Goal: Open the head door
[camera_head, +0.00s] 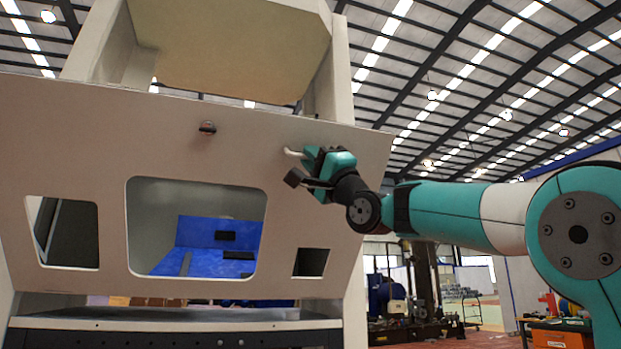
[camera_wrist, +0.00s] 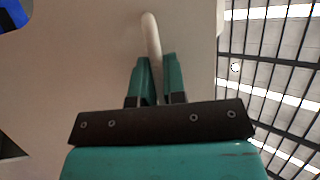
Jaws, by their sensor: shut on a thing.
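The head door (camera_head: 95,150) is a wide beige panel with cut-out openings across the front of the machine. It stands tilted, and its right edge is near my arm. A pale bar handle (camera_head: 292,153) sticks out of its upper right part. My gripper (camera_head: 308,160) is at this handle and shut on it. In the wrist view the handle (camera_wrist: 151,38) runs down between the two teal fingers of my gripper (camera_wrist: 155,75). The handle's lower end is hidden by the fingers. The beige door face (camera_wrist: 80,60) fills the left of the wrist view.
A small dark knob (camera_head: 207,128) sits on the panel left of the handle. A blue part (camera_head: 215,248) shows through the large opening. A dark ledge (camera_head: 180,337) lies below the door. The space right of the door's edge is open hall, with machinery (camera_head: 415,295) farther back.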

